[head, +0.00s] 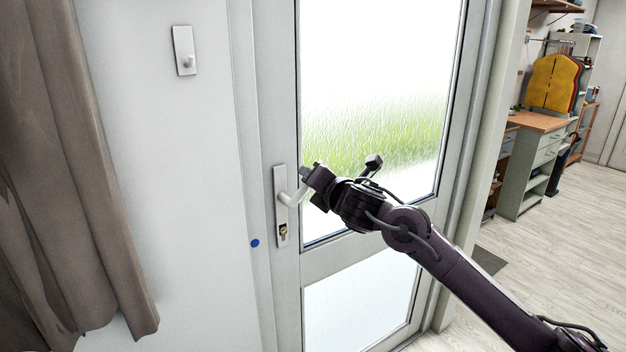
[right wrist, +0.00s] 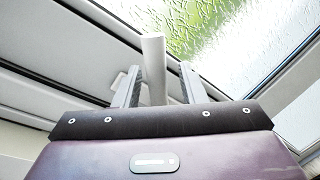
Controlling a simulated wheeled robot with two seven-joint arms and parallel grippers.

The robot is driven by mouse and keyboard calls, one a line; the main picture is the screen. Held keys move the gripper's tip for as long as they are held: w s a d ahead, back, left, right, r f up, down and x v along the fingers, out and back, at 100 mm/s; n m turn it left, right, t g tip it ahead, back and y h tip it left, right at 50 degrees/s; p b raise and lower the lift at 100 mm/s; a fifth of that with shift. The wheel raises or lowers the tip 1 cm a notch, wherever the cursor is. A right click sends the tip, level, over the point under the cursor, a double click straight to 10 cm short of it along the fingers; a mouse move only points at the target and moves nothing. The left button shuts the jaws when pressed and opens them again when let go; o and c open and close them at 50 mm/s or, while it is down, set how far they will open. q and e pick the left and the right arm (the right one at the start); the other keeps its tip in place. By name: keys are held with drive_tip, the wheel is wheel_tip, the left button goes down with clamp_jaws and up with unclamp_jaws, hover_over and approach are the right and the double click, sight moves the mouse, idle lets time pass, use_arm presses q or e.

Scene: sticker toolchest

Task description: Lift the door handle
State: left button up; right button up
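The white door handle (head: 289,198) sits on a narrow upright plate with a keyhole, at the left edge of the glazed door (head: 288,262). Its lever slants up to the right, toward my right gripper (head: 306,176). In the right wrist view the pale lever (right wrist: 153,66) stands between the two fingers of my right gripper (right wrist: 160,86). Gaps show on both sides of the lever, so the gripper is open around it. In the head view the lever's far end is hidden by the gripper. My left gripper is in neither view.
A brown curtain (head: 75,150) hangs at the far left. A wall switch plate (head: 185,50) and a blue dot (head: 255,243) are left of the door. A workbench (head: 535,122) with drawers stands at the right, with open floor before it.

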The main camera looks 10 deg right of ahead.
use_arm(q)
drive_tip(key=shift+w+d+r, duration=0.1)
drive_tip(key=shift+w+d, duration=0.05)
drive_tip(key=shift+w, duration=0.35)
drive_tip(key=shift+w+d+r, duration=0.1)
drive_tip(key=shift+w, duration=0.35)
use_arm(e)
drive_tip(key=v, duration=0.7)
